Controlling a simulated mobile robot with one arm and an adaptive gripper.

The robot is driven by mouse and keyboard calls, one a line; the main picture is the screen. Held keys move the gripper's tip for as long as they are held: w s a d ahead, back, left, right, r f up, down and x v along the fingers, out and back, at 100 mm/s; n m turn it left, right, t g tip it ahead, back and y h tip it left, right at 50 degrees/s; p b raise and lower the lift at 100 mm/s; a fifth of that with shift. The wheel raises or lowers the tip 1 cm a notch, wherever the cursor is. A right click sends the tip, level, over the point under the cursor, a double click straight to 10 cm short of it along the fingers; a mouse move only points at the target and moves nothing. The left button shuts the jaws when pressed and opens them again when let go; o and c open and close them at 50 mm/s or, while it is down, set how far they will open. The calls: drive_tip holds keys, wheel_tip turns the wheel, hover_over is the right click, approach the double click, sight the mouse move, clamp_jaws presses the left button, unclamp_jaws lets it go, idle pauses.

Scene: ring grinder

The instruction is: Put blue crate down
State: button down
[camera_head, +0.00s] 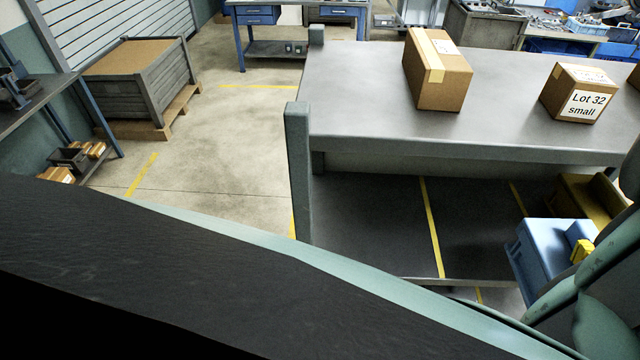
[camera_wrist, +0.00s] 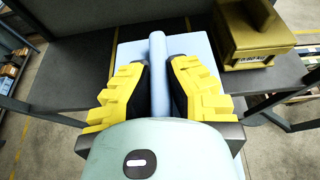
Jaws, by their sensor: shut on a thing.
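The blue crate (camera_head: 540,252) is at the right of the head view, at the front of the lower shelf (camera_head: 375,225). It also shows in the wrist view, where its pale blue top (camera_wrist: 200,46) lies beyond and below my fingers. My gripper (camera_wrist: 158,75) has yellow fingers shut on the crate's raised rounded bar. In the head view only a bit of yellow finger (camera_head: 582,250) shows, beside my arm. The crate's underside is hidden, so I cannot tell whether it touches the shelf.
A yellow crate (camera_wrist: 245,35) stands on the shelf just right of the blue crate. The shelf's left part is clear. The tabletop (camera_head: 350,95) above holds a taped carton (camera_head: 437,80) and a "Lot 32 small" box (camera_head: 580,95). A post (camera_head: 298,170) stands at the table's left corner.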

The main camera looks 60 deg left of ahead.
sight(539, 258)
drive_tip(key=s+a+f+b, duration=0.1)
drive_tip(key=s+a, duration=0.1)
drive_tip(key=s+a+f+b, duration=0.2)
drive_tip(key=shift+s+f, duration=0.1)
drive_tip(key=shift+f, duration=0.2)
drive_tip(key=shift+s+a, duration=0.25)
drive_tip(key=shift+a, duration=0.35)
drive_tip(key=shift+w+a+r+p, duration=0.1)
drive_tip(key=shift+w+a+p, duration=0.15)
drive_tip(key=shift+w+a, duration=0.3)
drive_tip(key=shift+w+a+p, duration=0.2)
drive_tip(key=shift+w+a, duration=0.1)
drive_tip(key=shift+a, duration=0.3)
drive_tip(key=r+p+x, duration=0.2)
drive_tip(key=p+x, duration=0.1)
drive_tip(key=x, duration=1.2)
drive_tip(key=shift+w+a+p, duration=0.3)
drive_tip(key=shift+w+p, duration=0.05)
drive_tip(key=shift+f, duration=0.15)
